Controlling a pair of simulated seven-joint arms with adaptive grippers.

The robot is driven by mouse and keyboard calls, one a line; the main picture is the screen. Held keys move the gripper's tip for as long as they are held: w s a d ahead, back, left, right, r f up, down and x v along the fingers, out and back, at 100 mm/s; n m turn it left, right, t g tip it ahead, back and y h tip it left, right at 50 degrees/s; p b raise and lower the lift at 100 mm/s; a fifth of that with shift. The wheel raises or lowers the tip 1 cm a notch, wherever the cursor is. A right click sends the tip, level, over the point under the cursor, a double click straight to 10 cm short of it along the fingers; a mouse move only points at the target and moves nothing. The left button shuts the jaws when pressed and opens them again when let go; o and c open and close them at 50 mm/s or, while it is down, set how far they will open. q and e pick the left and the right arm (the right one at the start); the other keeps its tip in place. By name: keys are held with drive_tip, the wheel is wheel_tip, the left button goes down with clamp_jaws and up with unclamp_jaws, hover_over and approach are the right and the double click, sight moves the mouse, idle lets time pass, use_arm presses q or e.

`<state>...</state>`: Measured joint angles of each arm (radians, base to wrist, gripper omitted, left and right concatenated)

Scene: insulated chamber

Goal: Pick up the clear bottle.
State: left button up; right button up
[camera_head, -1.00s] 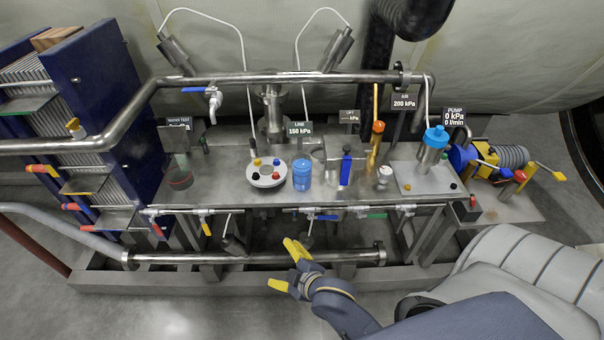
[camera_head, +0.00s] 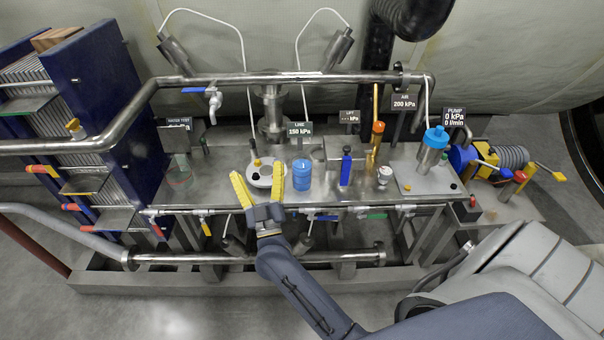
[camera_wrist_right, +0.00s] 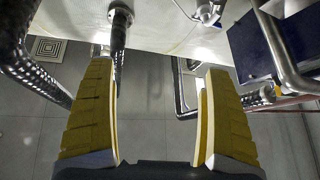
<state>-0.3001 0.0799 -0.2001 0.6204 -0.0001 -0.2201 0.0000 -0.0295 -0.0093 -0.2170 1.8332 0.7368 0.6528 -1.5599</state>
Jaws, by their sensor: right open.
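A clear, see-through vessel (camera_head: 180,178) stands upright at the left end of the steel bench (camera_head: 222,184), beside the blue panel stack; I cannot tell for sure that it is the bottle. A blue translucent container (camera_head: 302,175) stands near the bench's middle. My right gripper (camera_head: 259,178) is open, its yellow fingers pointing up the picture over the bench's front, in front of the round white plate. It lies between the clear vessel and the blue container, with nothing seen between its fingers. My left gripper is not in view.
A round white plate (camera_head: 266,173) with coloured knobs is partly hidden by my fingers. A horizontal pipe (camera_head: 270,78) crosses above the bench. Small valves line its front edge.

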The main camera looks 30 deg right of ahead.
drive_tip(key=w+d+m+g+h, duration=0.1)
drive_tip(key=d+m+g+h, duration=0.35)
drive_tip(key=h, duration=0.25)
drive_tip(key=m+g+h, duration=0.2)
drive_tip(key=m+g, duration=0.6)
drive_tip(key=g, duration=0.3)
approach(296, 173)
drive_tip(key=x, duration=0.6)
drive_tip(key=shift+w+d+f, duration=0.1)
drive_tip(key=shift+w+d, duration=0.15)
drive_tip(key=shift+d, duration=0.3)
drive_tip(key=shift+x, duration=3.15)
drive_tip(key=shift+c, duration=0.6)
drive_tip(key=c, duration=1.5)
